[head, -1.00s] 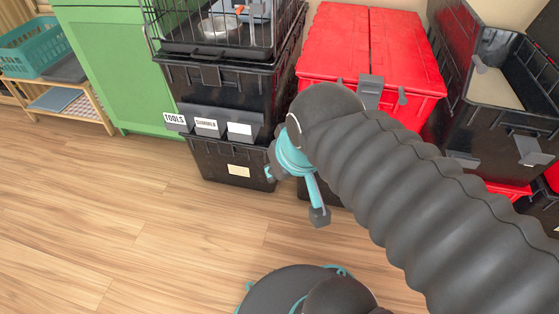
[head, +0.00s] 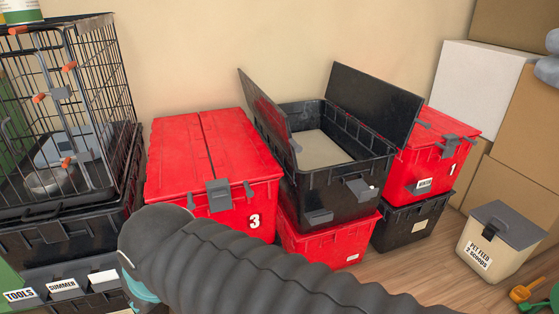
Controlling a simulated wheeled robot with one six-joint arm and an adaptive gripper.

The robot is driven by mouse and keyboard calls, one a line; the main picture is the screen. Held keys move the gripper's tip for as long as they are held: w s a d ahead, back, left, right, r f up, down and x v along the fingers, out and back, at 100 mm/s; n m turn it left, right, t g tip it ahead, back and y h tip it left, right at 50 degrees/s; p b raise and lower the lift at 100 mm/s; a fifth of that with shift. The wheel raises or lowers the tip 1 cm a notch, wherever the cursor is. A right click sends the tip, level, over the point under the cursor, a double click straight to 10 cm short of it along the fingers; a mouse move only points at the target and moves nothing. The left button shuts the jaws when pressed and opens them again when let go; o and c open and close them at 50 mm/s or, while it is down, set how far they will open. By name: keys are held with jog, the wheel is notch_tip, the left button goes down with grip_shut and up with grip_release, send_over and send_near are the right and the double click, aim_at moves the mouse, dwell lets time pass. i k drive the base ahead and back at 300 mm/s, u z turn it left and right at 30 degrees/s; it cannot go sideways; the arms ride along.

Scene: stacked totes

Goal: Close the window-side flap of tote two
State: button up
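An open black tote (head: 335,200) stands between the red tote marked 3 and the red tote marked 1, on top of another red tote. Its number does not show, but it lies between 3 and 1. Both its flaps stand up: the left flap (head: 266,112) leans outward to the left, and the right flap (head: 374,110) leans outward to the right. A flat beige surface shows inside. No window is in view. My arm's dark ribbed sleeve crosses the bottom of the head view, well in front of the totes. My gripper's fingers are out of frame.
A closed red tote (head: 215,160) marked 3 is on the left. A red tote (head: 430,155) marked 1 sits on a black tote (head: 412,222) at right. A wire cage (head: 65,110) stands far left. A feed bin (head: 500,240) and cardboard boxes are at right.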

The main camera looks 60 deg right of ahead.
aim_at(391, 112)
jog(key=z, duration=2.8)
jog(key=i, duration=1.1)
jog(key=u, duration=0.35)
